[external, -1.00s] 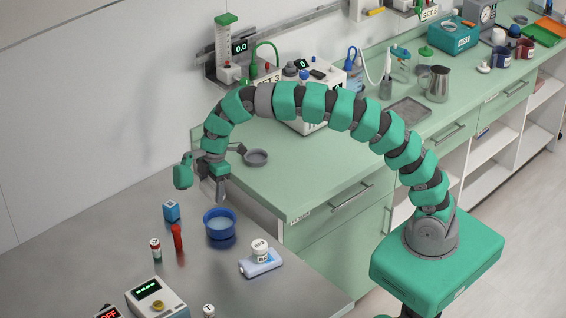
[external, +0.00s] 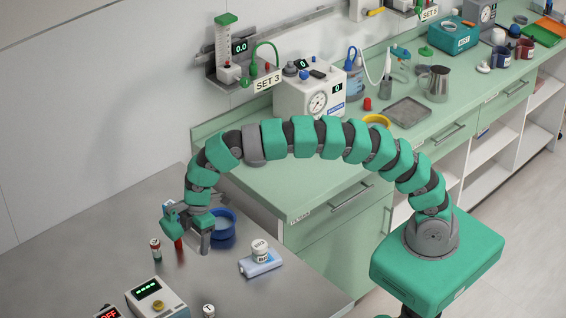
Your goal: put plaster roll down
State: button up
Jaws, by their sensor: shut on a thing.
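My gripper (external: 190,236) is low over the metal table at its back left, pointing down and shut. The plaster roll cannot be clearly made out between the jaws; the gripper itself hides what it holds. A red tube (external: 179,244) shows partly just behind the jaws, and a blue box (external: 167,207) is mostly covered by the gripper. The blue bowl (external: 222,232) stands close on the right, partly hidden by the gripper. I cannot tell whether the held thing touches the table.
A white jar (external: 260,248) sits on a pale blue pack (external: 261,264) to the right. A display device (external: 157,299) is at the front. The metal table (external: 215,280) is bare between them. A yellow ring (external: 377,119) lies on the green counter.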

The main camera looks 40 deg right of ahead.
aim_at(199, 277)
notch_tip(199, 277, down, 11)
jog(key=shift+f, duration=0.2)
dwell(0.5)
jog(key=o, duration=1)
jog(key=shift+f, duration=0.1)
jog(key=shift+o, duration=0.2)
jog(key=r, duration=0.4)
jog(key=d+r, duration=0.1)
jog(key=r, duration=0.7)
jog(key=shift+d, duration=0.4)
jog(key=shift+r, duration=0.1)
